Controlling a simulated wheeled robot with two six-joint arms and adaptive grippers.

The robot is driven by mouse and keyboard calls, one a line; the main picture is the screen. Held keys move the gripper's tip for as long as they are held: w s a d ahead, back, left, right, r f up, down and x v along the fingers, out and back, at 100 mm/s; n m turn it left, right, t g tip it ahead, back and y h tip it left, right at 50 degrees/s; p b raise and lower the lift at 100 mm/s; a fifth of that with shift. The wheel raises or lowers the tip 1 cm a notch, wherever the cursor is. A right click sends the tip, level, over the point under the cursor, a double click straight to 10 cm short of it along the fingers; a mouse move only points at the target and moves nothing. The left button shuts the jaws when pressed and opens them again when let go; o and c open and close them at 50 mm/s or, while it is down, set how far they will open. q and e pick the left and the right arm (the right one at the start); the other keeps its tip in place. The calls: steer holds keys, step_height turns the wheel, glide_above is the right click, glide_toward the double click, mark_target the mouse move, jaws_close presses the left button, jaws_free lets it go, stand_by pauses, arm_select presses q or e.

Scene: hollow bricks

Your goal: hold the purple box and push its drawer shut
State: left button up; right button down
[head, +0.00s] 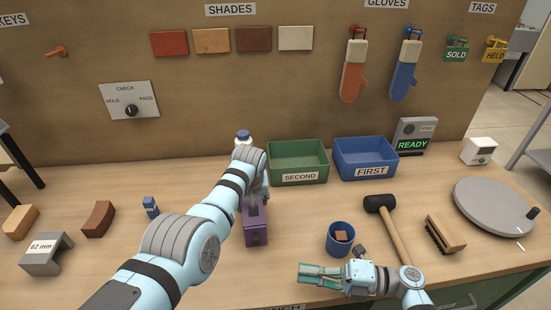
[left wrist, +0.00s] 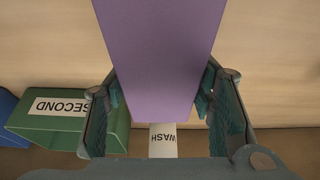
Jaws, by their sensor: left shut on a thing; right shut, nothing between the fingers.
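The purple box (head: 256,228) stands on the table in the middle of the head view, partly hidden behind my left arm. In the left wrist view the purple box (left wrist: 160,50) fills the space between the fingers. My left gripper (left wrist: 160,98) is shut on it, with a finger on each side. In the head view my left gripper is mostly hidden by its own arm. I cannot tell how far the drawer stands out. My right gripper (head: 308,274) is shut and empty near the front edge, right of the box and apart from it.
A blue cup (head: 340,240) with brown pieces and a mallet (head: 379,204) lie near my right gripper, with a brush (head: 445,234) further right. Green (head: 299,178) and blue bins (head: 366,172) stand behind. Table left of my right gripper is clear.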

arm_select(q)
steer(key=o, duration=1.1)
steer(key=shift+w+f, duration=0.1)
step_height(320, 180, up, 10)
steer(key=shift+r, duration=0.1)
